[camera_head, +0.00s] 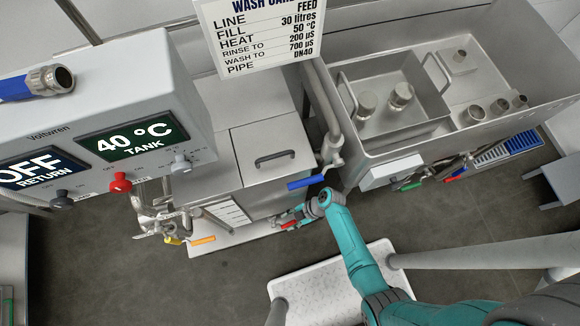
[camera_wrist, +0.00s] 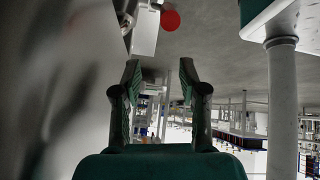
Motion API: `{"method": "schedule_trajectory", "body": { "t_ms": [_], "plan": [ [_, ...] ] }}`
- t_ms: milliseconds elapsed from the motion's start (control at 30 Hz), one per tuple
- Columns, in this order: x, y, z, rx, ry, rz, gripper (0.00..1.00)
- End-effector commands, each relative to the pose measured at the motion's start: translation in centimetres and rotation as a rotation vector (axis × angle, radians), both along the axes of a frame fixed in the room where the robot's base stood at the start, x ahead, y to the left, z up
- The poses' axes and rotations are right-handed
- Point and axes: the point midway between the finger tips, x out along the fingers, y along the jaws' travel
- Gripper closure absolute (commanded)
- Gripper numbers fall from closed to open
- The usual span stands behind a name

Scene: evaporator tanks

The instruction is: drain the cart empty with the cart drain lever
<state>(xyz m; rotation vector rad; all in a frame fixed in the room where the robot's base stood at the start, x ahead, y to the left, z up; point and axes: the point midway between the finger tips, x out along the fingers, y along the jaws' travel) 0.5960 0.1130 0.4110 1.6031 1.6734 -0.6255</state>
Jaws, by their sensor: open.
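My gripper (camera_head: 300,217) is low at the front right corner of a grey steel tank with a lidded top (camera_head: 270,158), close to a small red lever (camera_head: 289,225). In the head view I cannot tell whether it touches that lever. In the wrist view my gripper (camera_wrist: 160,78) has its two fingers apart with nothing held between them. A red round thing (camera_wrist: 170,20) shows beyond the fingertips there. A blue lever (camera_head: 306,182) is just above my gripper, and an orange lever (camera_head: 201,239) is at the tank's lower left. No label showing which lever is the cart drain is readable.
A steel sink unit (camera_head: 440,145) at the right holds metal fittings, with a green lever (camera_head: 411,184) below it. A control panel (camera_head: 110,140) at the left reads 40 °C TANK and OFF RETURN. A white perforated step (camera_head: 330,285) stands below my arm. Some grey floor is clear.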

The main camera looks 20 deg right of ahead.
Motion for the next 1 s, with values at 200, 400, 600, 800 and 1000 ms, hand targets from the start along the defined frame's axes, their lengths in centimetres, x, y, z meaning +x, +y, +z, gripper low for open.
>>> {"method": "schedule_trajectory", "body": {
  "t_ms": [200,400,600,800,1000],
  "plan": [
    [0.0,0.0,1.9,0.001,-0.001,0.001,0.57],
    [0.0,0.0,2.3,0.000,0.000,0.000,0.57],
    [0.0,0.0,2.3,0.000,0.000,0.000,0.62],
    [-0.5,0.5,2.3,-0.039,0.023,0.019,1.00],
    [-2.0,1.9,2.7,-0.200,0.086,0.061,1.00]
  ]
}}
